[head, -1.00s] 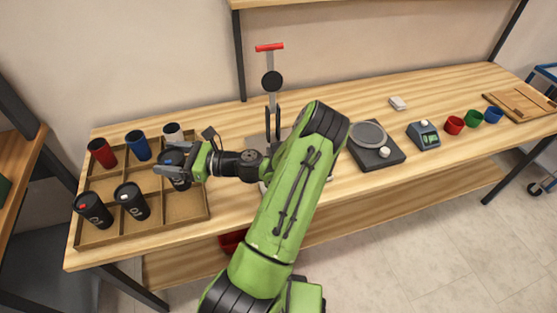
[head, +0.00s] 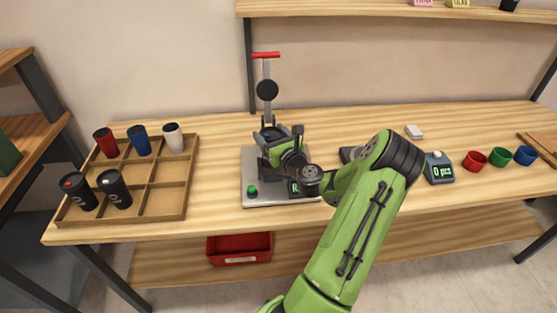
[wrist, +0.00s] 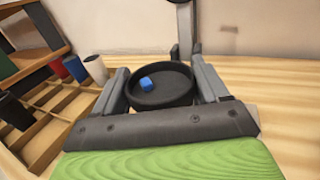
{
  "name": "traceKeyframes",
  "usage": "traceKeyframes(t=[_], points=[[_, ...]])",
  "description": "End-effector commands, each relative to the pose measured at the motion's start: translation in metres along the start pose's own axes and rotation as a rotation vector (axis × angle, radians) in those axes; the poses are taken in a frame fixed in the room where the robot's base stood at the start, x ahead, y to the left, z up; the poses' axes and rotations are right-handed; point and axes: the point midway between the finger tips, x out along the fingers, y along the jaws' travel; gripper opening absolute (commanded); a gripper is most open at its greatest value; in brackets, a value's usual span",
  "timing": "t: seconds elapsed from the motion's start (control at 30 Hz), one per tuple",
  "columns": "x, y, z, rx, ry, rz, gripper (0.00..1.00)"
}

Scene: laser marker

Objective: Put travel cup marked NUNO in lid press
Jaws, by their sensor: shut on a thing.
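A black travel cup with a blue button on its dark lid (wrist: 165,88) is between the fingers of my gripper (wrist: 160,76) in the wrist view. The gripper is shut on it. No name is readable on the cup. In the head view my gripper (head: 279,142) is at the lid press, over its grey base (head: 262,188) and in front of its column. The press has a red handle (head: 266,55) at the top and a black disc (head: 267,90) above the gripper. The gripper hides most of the cup, so I cannot tell whether the cup touches the base.
The wooden divided tray (head: 150,216) at left holds a red cup (head: 106,143), a blue cup (head: 139,140), a white cup (head: 173,138) and two black cups (head: 80,191) (head: 114,188). A counter device (head: 439,168) and small coloured cups stand at right. A red bin (head: 239,248) sits below.

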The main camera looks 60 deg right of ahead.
Motion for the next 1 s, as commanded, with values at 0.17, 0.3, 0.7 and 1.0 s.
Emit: traceKeyframes(t=[0.17,0.3,0.7,1.0], points=[[0.0,0.0,-0.028,0.003,-0.003,0.001,0.61],[0.0,0.0,-0.044,0.0,-0.004,0.001,0.61],[0.0,0.0,-0.045,-0.002,-0.002,0.001,0.89],[0.0,0.0,-0.044,-0.002,-0.002,0.001,0.99]])
